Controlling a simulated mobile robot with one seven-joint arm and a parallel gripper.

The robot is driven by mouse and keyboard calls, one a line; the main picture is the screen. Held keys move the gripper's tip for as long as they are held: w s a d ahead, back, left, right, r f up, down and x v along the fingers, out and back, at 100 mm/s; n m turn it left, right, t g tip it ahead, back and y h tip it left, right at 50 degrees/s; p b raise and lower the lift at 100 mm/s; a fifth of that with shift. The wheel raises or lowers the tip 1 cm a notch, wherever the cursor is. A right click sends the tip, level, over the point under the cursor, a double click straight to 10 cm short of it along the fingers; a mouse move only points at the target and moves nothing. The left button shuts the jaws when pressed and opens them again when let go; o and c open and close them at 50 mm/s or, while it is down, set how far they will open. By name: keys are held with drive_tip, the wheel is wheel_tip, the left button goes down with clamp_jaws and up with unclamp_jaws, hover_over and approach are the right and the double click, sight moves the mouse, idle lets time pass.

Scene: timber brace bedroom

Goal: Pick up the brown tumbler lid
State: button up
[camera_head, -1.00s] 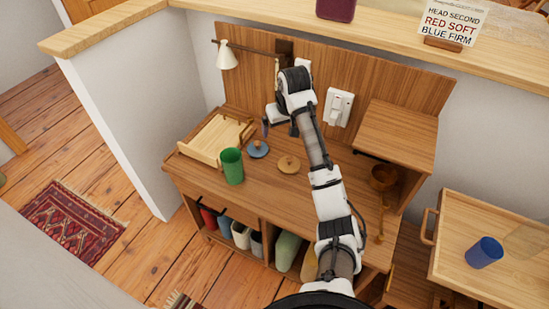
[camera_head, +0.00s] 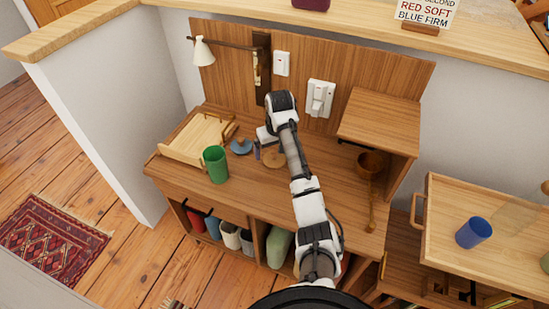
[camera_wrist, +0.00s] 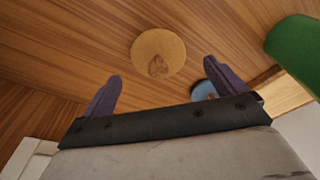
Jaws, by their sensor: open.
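The brown tumbler lid (camera_head: 273,160) is a flat round tan disc on the desk, partly hidden by my arm in the head view. In the wrist view the lid (camera_wrist: 157,48) shows whole, with a darker knob or mark near its middle. My gripper (camera_wrist: 161,70) is open and empty, its two purple fingers apart. The lid appears ahead of and between the fingertips, with no visible contact. In the head view my gripper (camera_head: 266,151) is low over the desk beside the lid, one finger partly visible.
A blue lid (camera_head: 241,146) lies left of the brown one. A raised shelf box (camera_head: 378,122) and wooden bowl (camera_head: 370,163) are on the right.

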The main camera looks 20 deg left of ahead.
sight(275, 153)
drive_tip(key=shift+w+a+f, duration=0.1)
drive_tip(key=shift+w+f, duration=0.05)
drive_tip(key=shift+f, duration=1.4)
drive_tip(key=shift+c, duration=0.4)
drive_tip(key=c, duration=1)
